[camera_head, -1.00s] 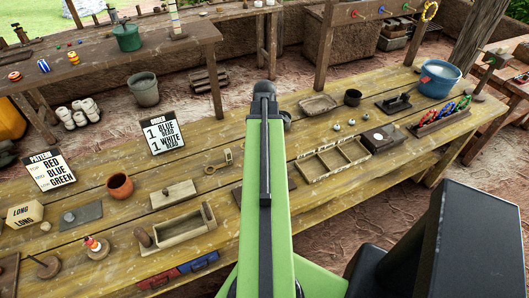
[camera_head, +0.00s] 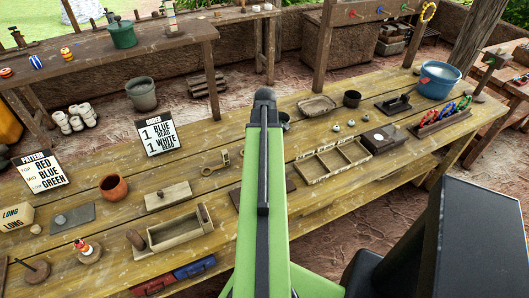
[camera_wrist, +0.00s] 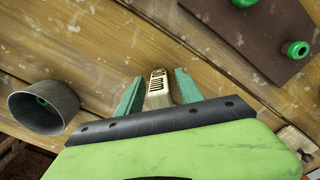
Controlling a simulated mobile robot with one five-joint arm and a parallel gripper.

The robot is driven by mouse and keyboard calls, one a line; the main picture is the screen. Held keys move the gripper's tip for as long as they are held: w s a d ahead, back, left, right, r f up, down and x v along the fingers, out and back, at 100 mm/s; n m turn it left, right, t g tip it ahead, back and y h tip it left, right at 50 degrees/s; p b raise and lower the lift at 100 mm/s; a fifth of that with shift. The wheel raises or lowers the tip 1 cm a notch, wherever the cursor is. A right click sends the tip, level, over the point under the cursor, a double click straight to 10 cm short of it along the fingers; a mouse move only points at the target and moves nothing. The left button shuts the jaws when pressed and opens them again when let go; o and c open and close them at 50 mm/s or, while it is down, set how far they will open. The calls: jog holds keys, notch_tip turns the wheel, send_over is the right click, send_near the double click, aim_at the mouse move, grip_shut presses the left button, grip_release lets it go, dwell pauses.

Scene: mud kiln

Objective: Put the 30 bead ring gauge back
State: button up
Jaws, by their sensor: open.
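My gripper (camera_wrist: 158,92) shows in the wrist view with two teal fingers spread apart. A tan piece with dark marks (camera_wrist: 158,78) lies between the fingers, with no clear grip on it. It looks like the handle of a gauge, but I cannot read a number, and its near end is hidden by the gripper. In the head view, a tan ring gauge (camera_head: 222,159) lies on the bench left of my arm, with a small ring (camera_head: 241,153) beside it. My gripper is hidden behind my green arm there.
In the wrist view, a grey cup (camera_wrist: 45,107) stands left of the fingers and a brown board with green pieces (camera_wrist: 265,35) lies upper right. In the head view, a divided tray (camera_head: 333,160) is right of my arm and an open wooden box (camera_head: 178,232) is left.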

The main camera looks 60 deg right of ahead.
jog(key=shift+r, duration=0.1)
notch_tip(320, 180, up, 12)
jog(key=p, duration=1.2)
jog(key=shift+r+p, duration=0.2)
jog(key=shift+p, duration=0.1)
jog(key=shift+f, duration=0.1)
jog(key=w+a, duration=2)
jog(key=a, duration=0.2)
jog(key=w+a+m, duration=0.1)
jog(key=w+a, duration=0.2)
jog(key=a, duration=1.1)
jog(key=w+a, duration=0.3)
jog(key=a, duration=1.2)
jog(key=shift+a+m, duration=0.2)
jog(key=shift+m, duration=0.2)
